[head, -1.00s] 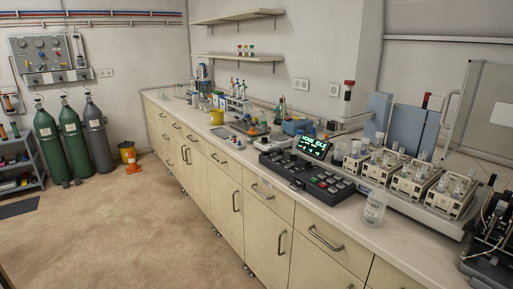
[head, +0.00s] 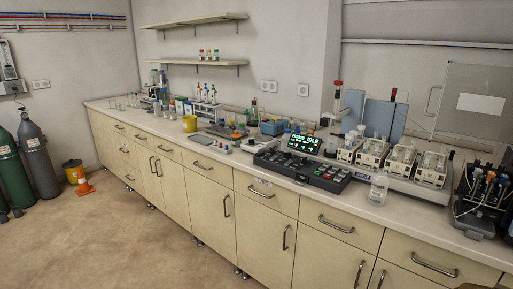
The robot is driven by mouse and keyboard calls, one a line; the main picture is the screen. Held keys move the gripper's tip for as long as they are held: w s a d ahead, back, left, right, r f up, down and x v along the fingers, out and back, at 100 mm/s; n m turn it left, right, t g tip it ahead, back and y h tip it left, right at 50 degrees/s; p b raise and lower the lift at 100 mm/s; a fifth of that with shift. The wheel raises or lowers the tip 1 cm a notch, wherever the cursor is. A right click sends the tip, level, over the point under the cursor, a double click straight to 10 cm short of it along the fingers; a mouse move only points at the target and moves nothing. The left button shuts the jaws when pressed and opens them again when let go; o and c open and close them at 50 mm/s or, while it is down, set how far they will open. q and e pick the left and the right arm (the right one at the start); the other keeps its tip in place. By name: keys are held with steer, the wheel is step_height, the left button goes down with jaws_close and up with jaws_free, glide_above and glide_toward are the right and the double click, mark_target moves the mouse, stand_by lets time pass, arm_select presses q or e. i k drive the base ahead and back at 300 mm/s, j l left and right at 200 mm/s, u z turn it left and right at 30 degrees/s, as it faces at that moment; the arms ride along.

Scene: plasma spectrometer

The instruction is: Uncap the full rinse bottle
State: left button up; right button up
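A translucent bottle (head: 378,188) stands upright near the front edge of the counter, right of the black keypad console. It looks like the rinse bottle, with print on its side too small to read. Its cap and fill level cannot be made out clearly at this distance. Neither of my grippers is in view.
The black console with a lit screen (head: 305,143) stands left of the bottle. Racks of vials (head: 390,160) stand behind it and a black pump unit (head: 482,200) at the right. The long counter (head: 215,158) has drawers below. The floor (head: 120,240) in front is clear, with an orange cone (head: 84,183) at the left.

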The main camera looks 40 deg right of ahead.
mark_target(285, 138)
steer(key=i+j, duration=0.2)
steer(key=i, duration=0.2)
steer(key=i+j+u, duration=0.1)
steer(key=i+j, duration=0.15)
steer(key=i, duration=0.15)
steer(key=i+j, duration=0.15)
steer(key=i, duration=0.25)
steer(key=i+z, duration=0.45)
steer(key=i+j+z, duration=0.25)
steer(key=i+z, duration=0.2)
